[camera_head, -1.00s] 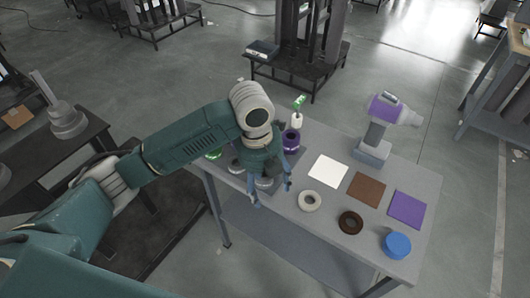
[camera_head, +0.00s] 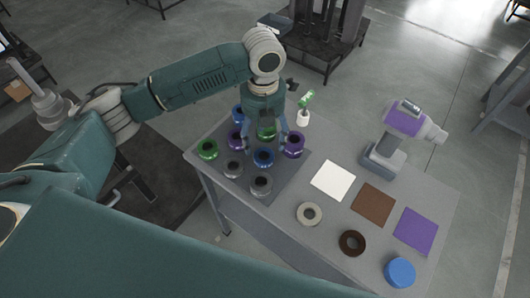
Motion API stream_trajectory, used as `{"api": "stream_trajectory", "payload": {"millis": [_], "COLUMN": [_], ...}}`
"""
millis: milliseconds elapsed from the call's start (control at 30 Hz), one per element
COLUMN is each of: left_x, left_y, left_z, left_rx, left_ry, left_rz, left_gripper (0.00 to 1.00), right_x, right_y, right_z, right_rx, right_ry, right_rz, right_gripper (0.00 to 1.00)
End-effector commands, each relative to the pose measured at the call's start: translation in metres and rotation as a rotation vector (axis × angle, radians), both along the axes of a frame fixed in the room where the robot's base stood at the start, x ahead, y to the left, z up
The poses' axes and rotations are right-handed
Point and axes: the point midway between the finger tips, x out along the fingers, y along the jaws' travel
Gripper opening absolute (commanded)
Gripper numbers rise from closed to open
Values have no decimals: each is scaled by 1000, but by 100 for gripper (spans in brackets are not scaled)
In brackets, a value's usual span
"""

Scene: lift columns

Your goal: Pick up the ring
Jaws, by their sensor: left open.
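A pale grey ring (camera_head: 309,214) lies flat on the grey table, at the front edge of its middle. A dark brown ring (camera_head: 352,243) lies flat to its right. Several round ring-like pieces stand on a dark mat (camera_head: 292,177) at the table's left, among them a green one (camera_head: 207,149), a blue one (camera_head: 263,157), a purple one (camera_head: 294,145) and a grey one (camera_head: 261,185). My left gripper (camera_head: 266,146) is open and points down over the mat, its fingers either side of another green piece. The fingertips' height above the pieces is hard to tell. My right gripper is not in view.
White (camera_head: 333,180), brown (camera_head: 373,204) and purple (camera_head: 416,231) squares lie in a row on the table. A blue round piece (camera_head: 400,272) lies at the right front. A purple and grey power tool (camera_head: 403,122) stands at the back. A small green-topped item (camera_head: 304,110) stands behind the mat.

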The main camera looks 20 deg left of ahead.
Motion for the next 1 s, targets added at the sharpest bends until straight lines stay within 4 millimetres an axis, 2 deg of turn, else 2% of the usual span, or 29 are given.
{"api": "stream_trajectory", "payload": {"millis": [33,100,200,333,567,833,867,1000], "left_x": [-1,0,0,0,1,1,1,1], "left_y": [0,0,0,0,0,0,0,0], "left_z": [-6,-13,-19,-33,-65,-71,-71,-71], "left_rx": [0,-1,0,0,0,0,0,0], "left_ry": [3,1,0,3,1,-2,-2,-2], "left_rz": [1,1,0,1,1,0,0,0], "left_gripper": [67,67,67,67,67,67,65,37], "right_x": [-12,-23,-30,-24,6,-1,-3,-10], "right_y": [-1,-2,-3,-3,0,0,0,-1], "right_z": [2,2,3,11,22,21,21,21], "right_rx": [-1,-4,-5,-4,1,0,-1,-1], "right_ry": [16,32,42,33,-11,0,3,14], "right_rz": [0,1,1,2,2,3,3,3], "right_gripper": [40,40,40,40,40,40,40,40]}}
